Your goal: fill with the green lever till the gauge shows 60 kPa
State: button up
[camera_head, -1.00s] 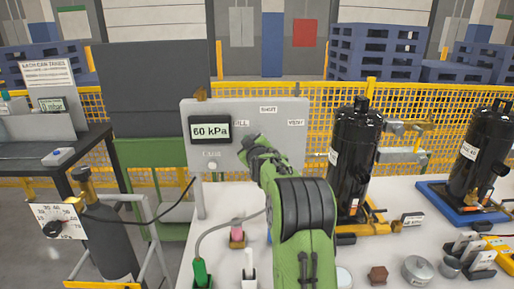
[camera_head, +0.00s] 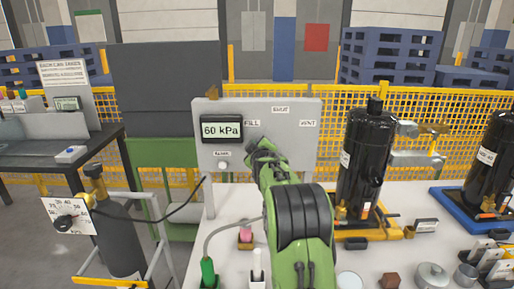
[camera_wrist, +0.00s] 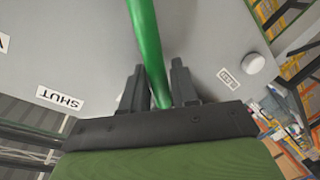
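The gauge (camera_head: 221,130) on the grey panel (camera_head: 300,150) reads 60 kPa in the head view. The panel carries FILL, SHUT and VENT labels. My gripper (camera_wrist: 160,85) is at the panel, and my green arm hides most of it in the head view. In the wrist view the green lever (camera_wrist: 146,35) passes between my two dark fingers, which sit close against it on both sides. The SHUT label (camera_wrist: 60,98) lies left of the lever there, upside down, and another label (camera_wrist: 228,77) lies right of it. The lever is hidden in the head view.
A white knob (camera_head: 222,166) sits below the gauge. A black compressor (camera_head: 366,160) stands right of the panel, another (camera_head: 490,165) further right. A gas cylinder (camera_head: 115,225) with a dial stands at left. Small parts lie on the white table (camera_head: 330,262).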

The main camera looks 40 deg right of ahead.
jog(key=shift+o, duration=0.9)
jog(key=v, duration=1.5)
jog(key=shift+s+a, duration=0.15)
jog(key=shift+s, duration=0.2)
jog(key=shift+a, duration=0.1)
